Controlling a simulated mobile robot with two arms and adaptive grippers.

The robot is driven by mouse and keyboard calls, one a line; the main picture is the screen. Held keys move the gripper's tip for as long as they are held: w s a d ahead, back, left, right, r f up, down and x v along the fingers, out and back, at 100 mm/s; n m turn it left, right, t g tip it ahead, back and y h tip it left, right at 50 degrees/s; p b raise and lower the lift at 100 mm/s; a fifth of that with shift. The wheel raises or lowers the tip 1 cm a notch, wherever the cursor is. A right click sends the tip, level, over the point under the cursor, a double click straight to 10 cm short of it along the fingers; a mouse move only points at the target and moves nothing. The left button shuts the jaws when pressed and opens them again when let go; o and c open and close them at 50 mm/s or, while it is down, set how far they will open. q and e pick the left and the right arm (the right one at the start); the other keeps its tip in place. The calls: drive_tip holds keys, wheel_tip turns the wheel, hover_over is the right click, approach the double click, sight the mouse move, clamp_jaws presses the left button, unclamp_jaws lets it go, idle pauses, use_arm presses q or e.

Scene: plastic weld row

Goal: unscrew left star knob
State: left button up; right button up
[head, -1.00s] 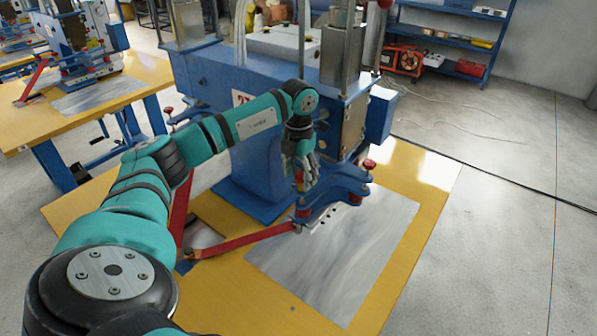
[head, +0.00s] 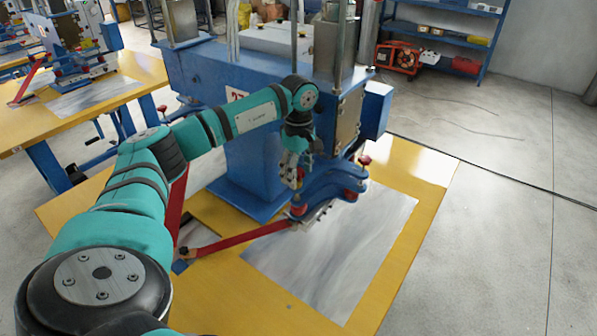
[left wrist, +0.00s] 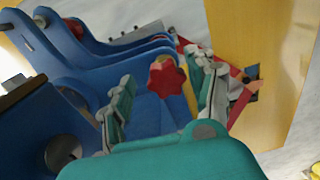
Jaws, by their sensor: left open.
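The left star knob (left wrist: 167,77) is red and shows in the left wrist view between the two fingers of my left gripper (left wrist: 163,84). The gripper is open, with one finger on each side of the knob; I cannot tell whether either finger touches it. In the head view my left gripper (head: 292,174) points down over the left end of the blue clamp bracket (head: 335,181) and mostly hides this knob. Another red knob (head: 365,160) stands at the bracket's right end. My right gripper is not in view.
The blue press (head: 247,150) rises behind the bracket. A red bar (head: 240,239) runs left from it above the yellow table (head: 290,307) and its grey plate (head: 330,260). Metal posts stand close behind my gripper. Open floor (head: 500,220) lies to the right.

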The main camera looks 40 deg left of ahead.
use_arm(q)
drive_tip(key=shift+m, duration=1)
